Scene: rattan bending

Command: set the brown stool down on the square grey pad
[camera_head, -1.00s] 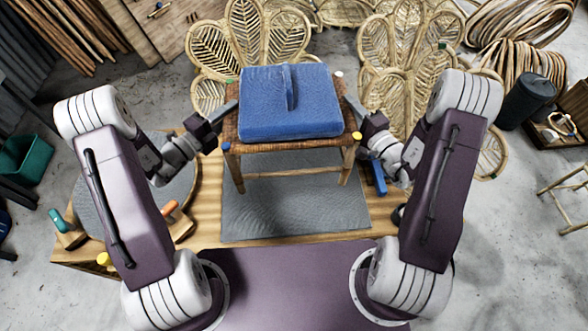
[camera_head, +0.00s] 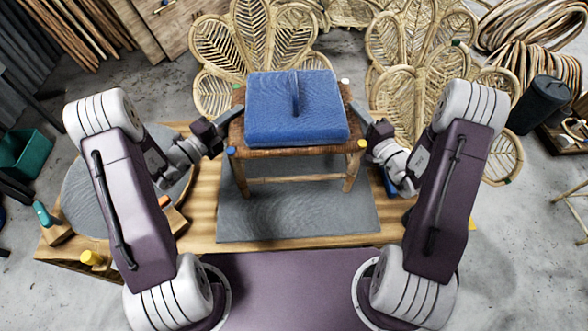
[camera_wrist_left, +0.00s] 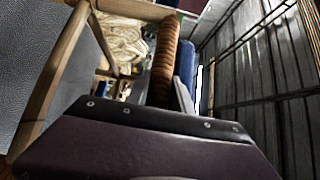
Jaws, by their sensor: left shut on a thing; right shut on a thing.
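The brown stool (camera_head: 239,136) has a woven seat and pale wooden legs, with a blue cushion (camera_head: 297,110) on its seat. It is upright over the square grey pad (camera_head: 300,222); I cannot tell whether its feet touch the pad. My left gripper (camera_head: 231,114) is shut on the left side of the seat and my right gripper (camera_head: 358,112) on the right side. In the left wrist view, the woven seat edge (camera_wrist_left: 163,62), a leg (camera_wrist_left: 62,72) and the blue cushion (camera_wrist_left: 187,62) show beyond my gripper; its fingertips are partly hidden.
The wooden table (camera_head: 203,215) carries the pad. A round grey disc (camera_head: 85,190), a teal-handled tool (camera_head: 42,214) and a yellow-topped item (camera_head: 93,258) are at left. Rattan leaf-shaped panels (camera_head: 420,60) stand behind. A dark bin (camera_head: 538,102) is at right.

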